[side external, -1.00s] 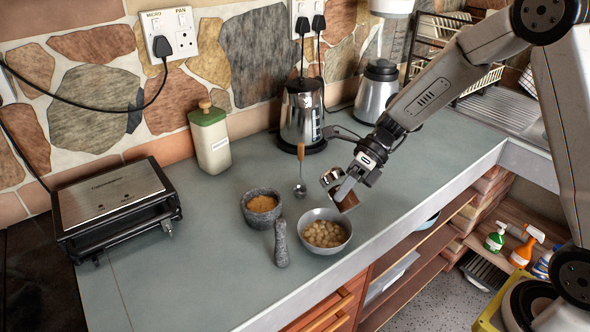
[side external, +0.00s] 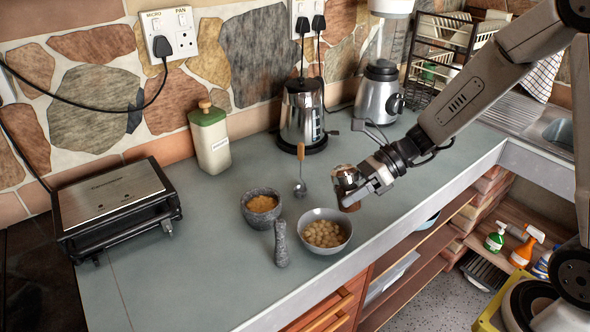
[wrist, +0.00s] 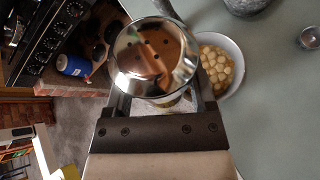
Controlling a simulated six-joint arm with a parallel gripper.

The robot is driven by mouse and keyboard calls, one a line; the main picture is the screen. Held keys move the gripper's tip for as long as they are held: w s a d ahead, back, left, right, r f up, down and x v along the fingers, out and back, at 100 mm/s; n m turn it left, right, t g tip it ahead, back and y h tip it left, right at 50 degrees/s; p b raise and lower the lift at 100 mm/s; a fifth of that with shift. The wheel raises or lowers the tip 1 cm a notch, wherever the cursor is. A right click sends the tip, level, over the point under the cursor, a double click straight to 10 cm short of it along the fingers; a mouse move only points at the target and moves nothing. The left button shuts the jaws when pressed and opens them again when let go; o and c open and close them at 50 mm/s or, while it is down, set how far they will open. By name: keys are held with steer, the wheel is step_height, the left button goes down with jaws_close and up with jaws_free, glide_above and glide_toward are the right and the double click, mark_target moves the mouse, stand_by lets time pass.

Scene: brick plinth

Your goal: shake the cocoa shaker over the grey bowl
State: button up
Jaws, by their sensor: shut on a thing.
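My gripper (side external: 366,189) is shut on the cocoa shaker (side external: 346,177) and holds it above the counter. In the side view the shaker shows just behind and right of the grey bowl. In the wrist view the shaker's shiny lid (wrist: 152,52), with several holes, faces the camera; my fingers hide part of its body, and its exact tilt is hard to tell. The grey bowl (side external: 322,213) stands on the counter with pale round pieces in it. It also shows in the wrist view (wrist: 237,66), partly behind the shaker.
A stone mortar (side external: 249,216) with orange powder and its pestle (side external: 281,243) stand left of the bowl. A kettle (side external: 302,115), a blender (side external: 379,88), a green-topped bottle (side external: 210,140) and a grill (side external: 113,205) stand farther off.

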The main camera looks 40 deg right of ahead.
steer(key=shift+s+r+n+t+y, duration=0.15)
steer(key=shift+s+r+n+t, duration=0.05)
steer(key=shift+n+t, duration=0.4)
steer(key=shift+s+r+n+t+y, duration=0.15)
steer(key=shift+s+n+t, duration=0.05)
steer(key=shift+n+t, duration=0.35)
steer(key=shift+d, duration=0.1)
